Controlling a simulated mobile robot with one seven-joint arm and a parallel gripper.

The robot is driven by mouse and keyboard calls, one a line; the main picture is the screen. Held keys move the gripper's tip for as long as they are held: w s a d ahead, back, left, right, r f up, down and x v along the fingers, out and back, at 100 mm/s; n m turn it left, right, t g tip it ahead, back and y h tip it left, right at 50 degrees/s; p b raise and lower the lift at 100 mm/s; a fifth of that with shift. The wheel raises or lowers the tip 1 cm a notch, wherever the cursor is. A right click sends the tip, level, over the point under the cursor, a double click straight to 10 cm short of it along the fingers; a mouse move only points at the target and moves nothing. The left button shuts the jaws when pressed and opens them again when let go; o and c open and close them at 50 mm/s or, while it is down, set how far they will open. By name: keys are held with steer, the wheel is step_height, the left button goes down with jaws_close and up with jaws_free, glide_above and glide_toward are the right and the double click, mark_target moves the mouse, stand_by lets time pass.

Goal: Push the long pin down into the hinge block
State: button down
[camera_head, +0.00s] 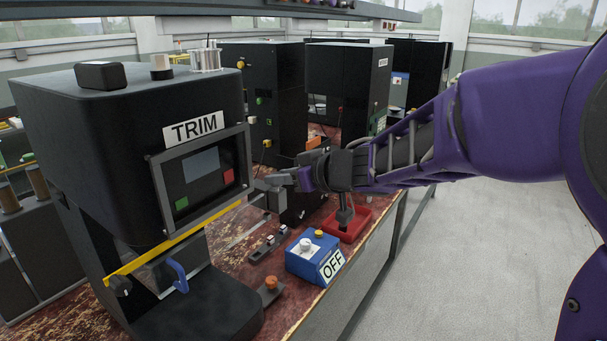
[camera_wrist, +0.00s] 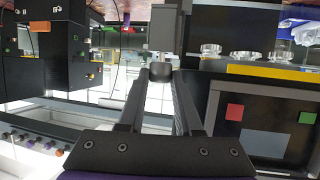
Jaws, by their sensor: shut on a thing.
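My gripper (camera_head: 276,182) is beside the right edge of the TRIM machine's screen, reaching in from the right. In the wrist view its two fingers (camera_wrist: 160,78) come together on a small dark rounded knob, which appears to be the head of the long pin (camera_wrist: 160,70).
The TRIM machine (camera_head: 120,130) with its yellow-edged guard stands close on the left. A blue OFF box (camera_head: 312,256), a red tray (camera_head: 347,226) and an orange-topped knob (camera_head: 270,284) are on the worn red bench below. More black machines (camera_head: 345,85) stand behind. The aisle at right is clear.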

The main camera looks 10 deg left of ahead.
steer(key=shift+f+b, duration=0.3)
steer(key=shift+f, duration=0.25)
steer(key=c, duration=0.5)
jaws_free()
steer(key=shift+r, duration=0.15)
